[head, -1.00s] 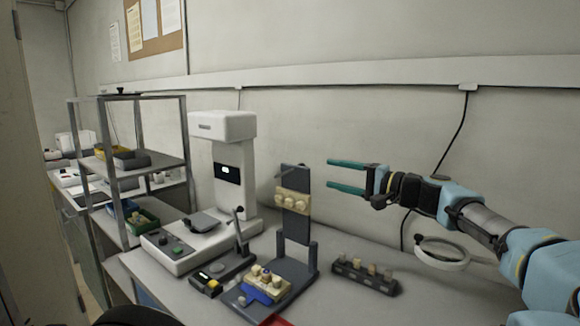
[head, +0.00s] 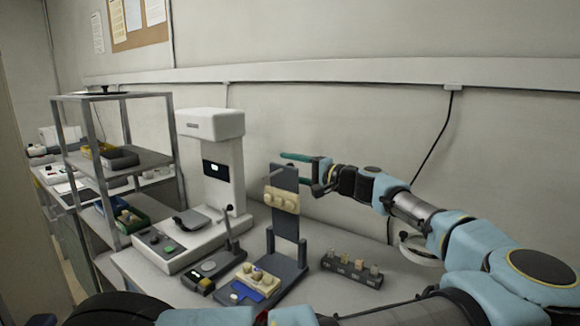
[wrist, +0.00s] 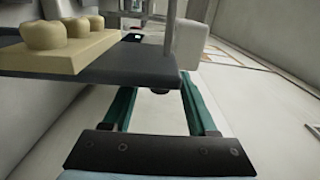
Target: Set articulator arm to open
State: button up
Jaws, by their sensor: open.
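The articulator is a dark grey frame with an upper arm (head: 286,222) standing roughly upright, carrying a row of cream teeth (head: 281,199). Its base (head: 288,270) lies on the bench with a lower cream cast (head: 257,279) and a blue part on it. My gripper (head: 297,169) is open, with green fingers, at the top of the upright arm. In the wrist view the fingers (wrist: 156,100) extend forward beneath the arm's dark plate (wrist: 110,62), and the upper teeth (wrist: 62,38) show at left. The near finger is partly hidden by the plate in the head view; I cannot tell whether they touch.
A white machine (head: 213,124) with a tall column stands left of the articulator. A dark block with several teeth (head: 351,268) sits to the right. A grey shelf rack (head: 126,164) stands at far left. The wall is close behind.

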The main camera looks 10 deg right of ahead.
grip_shut()
dwell(0.3)
dwell(1.1)
